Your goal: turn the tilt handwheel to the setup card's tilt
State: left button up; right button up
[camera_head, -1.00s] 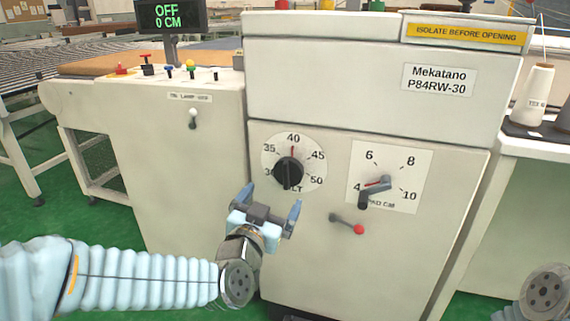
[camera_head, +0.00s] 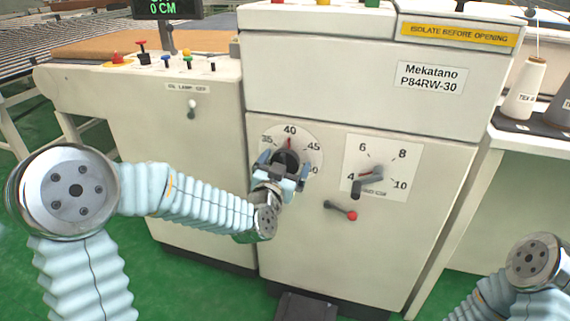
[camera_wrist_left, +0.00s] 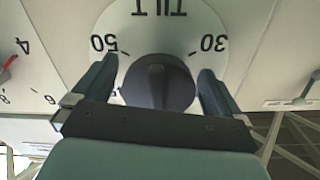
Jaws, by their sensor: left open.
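The tilt handwheel is a round black knob (camera_head: 287,157) on a white dial (camera_head: 309,137) on the machine's front. A red pointer shows just above the knob, near the 40 mark. My left gripper (camera_head: 283,170) is open at the knob, with one finger on each side of it. In the left wrist view the dial appears upside down, and the black knob (camera_wrist_left: 158,85) sits between the two spread fingers (camera_wrist_left: 155,88), with gaps beside it. I cannot tell how deep the fingers reach. The setup card is not recognisable in these views. My right gripper is out of view.
A second dial (camera_head: 405,160) with a grey crank (camera_head: 366,178) is to the right. A red-knobbed lever (camera_head: 341,211) sits below it. A small white-knobbed switch (camera_head: 192,108) is on the left panel. A dark pedal (camera_head: 306,306) lies on the green floor below.

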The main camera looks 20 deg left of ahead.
pick_arm(q)
jog(key=c, duration=1)
jog(key=shift+o, duration=0.2)
jog(key=shift+f+n+b, duration=0.15)
jog(key=shift+n+b, duration=0.15)
jog(key=shift+b, duration=0.2)
jog(key=n+b, duration=0.6)
jog(key=b, duration=0.1)
jog(key=n+b, duration=0.3)
jog(key=b, duration=0.1)
jog(key=shift+d, duration=0.3)
jog(key=n+b, duration=0.3)
jog(key=shift+n, duration=0.3)
jog(key=n+b, duration=0.2)
jog(key=shift+d+n, duration=0.1)
jog(key=shift+n, duration=0.3)
jog(key=n+b, duration=0.2)
jog(key=n, duration=0.1)
jog(key=shift+r+n+b, duration=0.5)
jog(key=shift+n+b, duration=0.75)
jog(key=shift+n, duration=0.95)
